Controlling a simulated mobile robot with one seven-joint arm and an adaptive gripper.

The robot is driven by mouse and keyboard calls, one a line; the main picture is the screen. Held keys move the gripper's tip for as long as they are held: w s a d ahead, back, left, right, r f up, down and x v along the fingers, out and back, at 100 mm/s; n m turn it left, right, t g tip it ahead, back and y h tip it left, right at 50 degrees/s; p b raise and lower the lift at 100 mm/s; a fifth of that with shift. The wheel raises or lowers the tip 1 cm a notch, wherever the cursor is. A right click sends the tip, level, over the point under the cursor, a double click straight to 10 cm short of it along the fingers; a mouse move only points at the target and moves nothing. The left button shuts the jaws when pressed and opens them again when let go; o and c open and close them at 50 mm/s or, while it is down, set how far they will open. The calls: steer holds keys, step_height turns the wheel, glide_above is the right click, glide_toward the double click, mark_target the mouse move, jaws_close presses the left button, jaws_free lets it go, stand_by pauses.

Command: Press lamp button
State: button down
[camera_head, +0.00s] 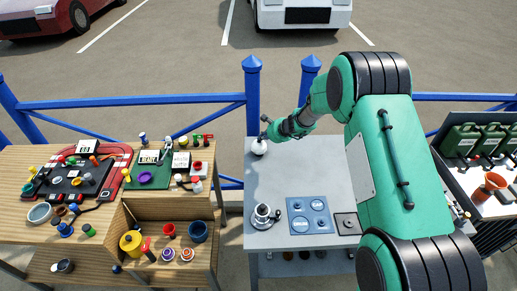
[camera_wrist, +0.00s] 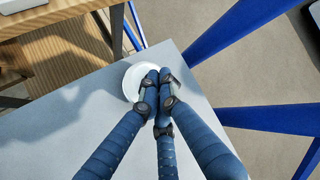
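A small white round object (camera_head: 259,147), which looks like the lamp, stands at the far left corner of the grey table. In the wrist view its round white top (camera_wrist: 130,84) is partly hidden behind my fingertips. No separate button can be made out on it. My gripper (camera_head: 268,131) is at the far left end of the grey table, just above or beside the white object; it also shows in the wrist view (camera_wrist: 160,92). Its dark blue fingers are drawn together with nothing seen between them. I cannot tell whether they touch the white object.
The grey table (camera_head: 285,175) also holds a metal cup-like item (camera_head: 263,216), a blue panel (camera_head: 311,215) and a dark square plate (camera_head: 347,223) at its front. A blue railing (camera_head: 253,105) runs behind. A cluttered wooden table (camera_head: 110,213) stands left. The grey table's middle is clear.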

mark_target(262, 142)
steer(key=shift+r, duration=0.7)
step_height(262, 142, up, 6)
steer(key=p, duration=0.3)
steer(key=shift+p, duration=0.35)
stand_by(0.6)
